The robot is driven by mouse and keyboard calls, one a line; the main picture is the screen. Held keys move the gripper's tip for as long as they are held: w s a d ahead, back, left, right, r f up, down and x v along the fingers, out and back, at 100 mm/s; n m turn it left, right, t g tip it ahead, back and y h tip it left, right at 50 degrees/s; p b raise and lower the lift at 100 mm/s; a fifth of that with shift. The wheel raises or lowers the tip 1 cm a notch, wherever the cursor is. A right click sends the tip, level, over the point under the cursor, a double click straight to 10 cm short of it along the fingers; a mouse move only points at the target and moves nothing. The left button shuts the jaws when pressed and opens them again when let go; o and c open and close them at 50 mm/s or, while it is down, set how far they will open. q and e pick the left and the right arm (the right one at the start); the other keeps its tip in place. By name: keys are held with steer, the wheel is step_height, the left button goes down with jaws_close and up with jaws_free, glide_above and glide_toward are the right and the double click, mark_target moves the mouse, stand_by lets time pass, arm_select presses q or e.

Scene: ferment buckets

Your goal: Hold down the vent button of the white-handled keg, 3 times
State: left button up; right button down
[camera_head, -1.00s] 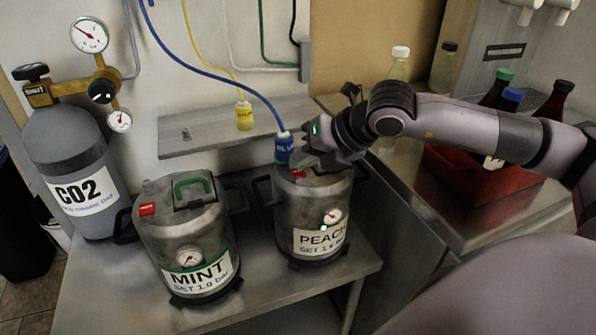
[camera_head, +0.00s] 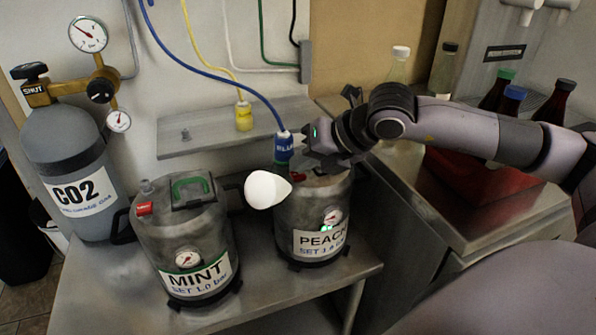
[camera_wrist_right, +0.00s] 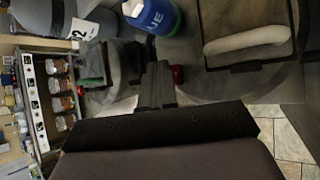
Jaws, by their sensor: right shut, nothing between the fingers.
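The PEACH keg (camera_head: 292,215) stands on the steel table in the head view. Its white handle (camera_wrist_right: 245,38) shows in the right wrist view and is hidden behind my gripper in the head view. Its red vent button (camera_head: 298,178) is partly covered; it also shows in the wrist view (camera_wrist_right: 178,75). My right gripper (camera_head: 318,163) is shut and empty over the keg's top, its fingertips (camera_wrist_right: 158,72) right at the red button; I cannot tell exact contact. A white rounded puff (camera_head: 267,189) hangs at the keg's upper left. My left gripper is not in view.
The MINT keg (camera_head: 182,235) with a green handle (camera_head: 191,189) and red button (camera_head: 144,209) stands left. A blue connector (camera_head: 284,148) sits on the PEACH keg's top. A CO2 cylinder (camera_head: 66,150) stands far left. Bottles and a red tray (camera_head: 470,182) are at right.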

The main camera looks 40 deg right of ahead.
mark_target(303, 175)
stand_by(0.3)
steer(key=shift+r+p, duration=0.4)
steer(key=shift+r, duration=0.55)
step_height(303, 175, up, 5)
steer(key=shift+p, duration=1.25)
